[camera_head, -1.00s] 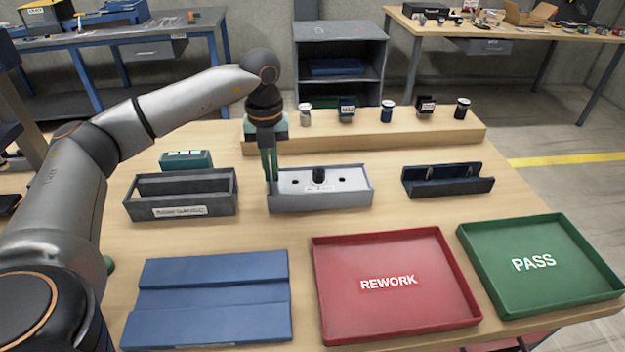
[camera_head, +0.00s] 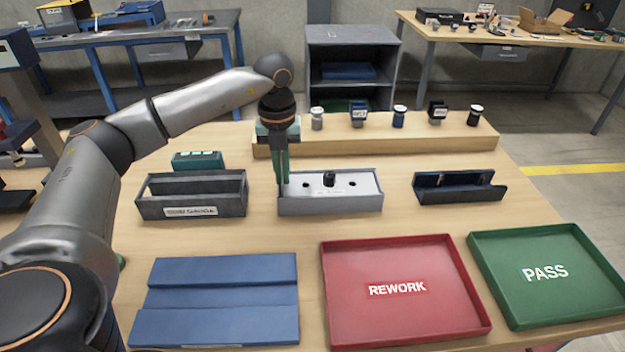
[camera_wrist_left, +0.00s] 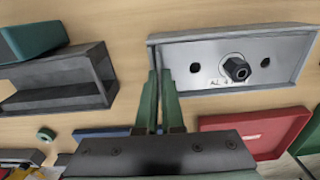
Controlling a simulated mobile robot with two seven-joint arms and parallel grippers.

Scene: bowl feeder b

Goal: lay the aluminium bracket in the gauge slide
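The aluminium bracket (camera_head: 317,205) is a light grey plate with raised walls, holes and a black knob; it lies mid-table and shows in the wrist view (camera_wrist_left: 205,56). My left gripper (camera_head: 283,185) points down at its left end. In the wrist view the left fingers (camera_wrist_left: 158,78) are close together on either side of the thin left end wall and appear shut on it. A blue block with a wide channel (camera_head: 215,300), apparently the gauge slide, lies empty at the front left; its label is unreadable. My right gripper is not in view.
A dark grey labelled box (camera_head: 192,208) stands left of the bracket, with a teal block (camera_head: 198,160) behind it. A navy cradle (camera_head: 460,192) is to the right. A red REWORK tray (camera_head: 400,325) and green PASS tray (camera_head: 530,305) are empty. A wooden ledge (camera_head: 380,142) holds several small parts.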

